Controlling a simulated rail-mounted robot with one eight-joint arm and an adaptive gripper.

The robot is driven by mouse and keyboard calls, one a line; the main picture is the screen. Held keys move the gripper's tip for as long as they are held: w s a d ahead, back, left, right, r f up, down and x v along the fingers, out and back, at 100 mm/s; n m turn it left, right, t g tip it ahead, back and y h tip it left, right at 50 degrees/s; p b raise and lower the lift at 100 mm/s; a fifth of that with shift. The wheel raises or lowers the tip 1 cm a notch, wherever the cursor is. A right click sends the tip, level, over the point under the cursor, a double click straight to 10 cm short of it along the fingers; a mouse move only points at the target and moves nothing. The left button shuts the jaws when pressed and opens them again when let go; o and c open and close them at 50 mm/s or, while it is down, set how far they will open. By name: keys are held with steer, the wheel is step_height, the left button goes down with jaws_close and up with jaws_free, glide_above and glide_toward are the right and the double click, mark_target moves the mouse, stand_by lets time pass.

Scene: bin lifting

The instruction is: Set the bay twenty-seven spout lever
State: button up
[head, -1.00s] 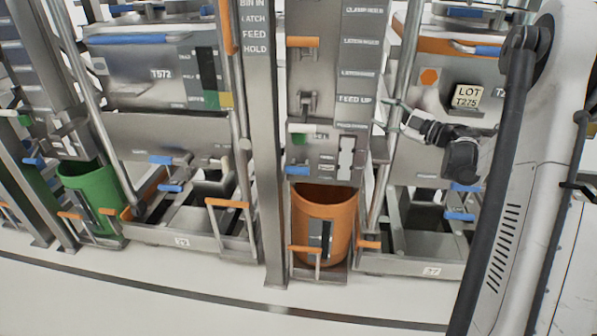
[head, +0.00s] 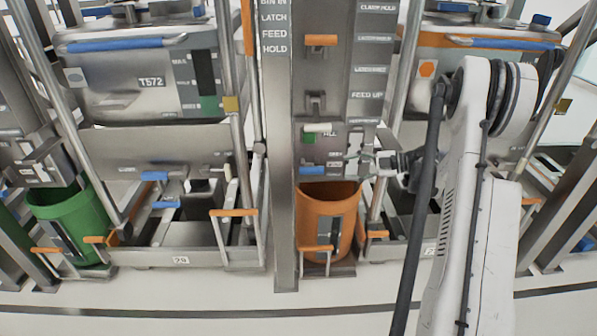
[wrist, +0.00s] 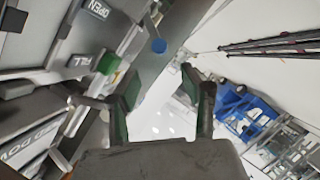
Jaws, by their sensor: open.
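The bay panel above the orange bin (head: 326,232) carries a green square (head: 308,138), a short pale bar (head: 318,127) and a blue handle (head: 312,170). I cannot tell for certain which part is the spout lever. My gripper (head: 357,167) is beside the lower right of this panel, above the bin's right rim, pointing left. In the wrist view, my gripper (wrist: 160,85) is open with nothing between its green-padded fingers. My arm hides part of the right bay.
A steel post (head: 280,150) stands just left of the panel. A green bin (head: 68,222) is at the far left. The frame marked 29 (head: 181,260) is left of the post. Tubular uprights stand close to my gripper. The pale floor in front is clear.

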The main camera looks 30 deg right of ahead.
mark_target(313, 169)
steer(key=b+x, duration=0.3)
steer(key=x, duration=1)
steer(key=shift+w+a, duration=0.1)
jaws_close()
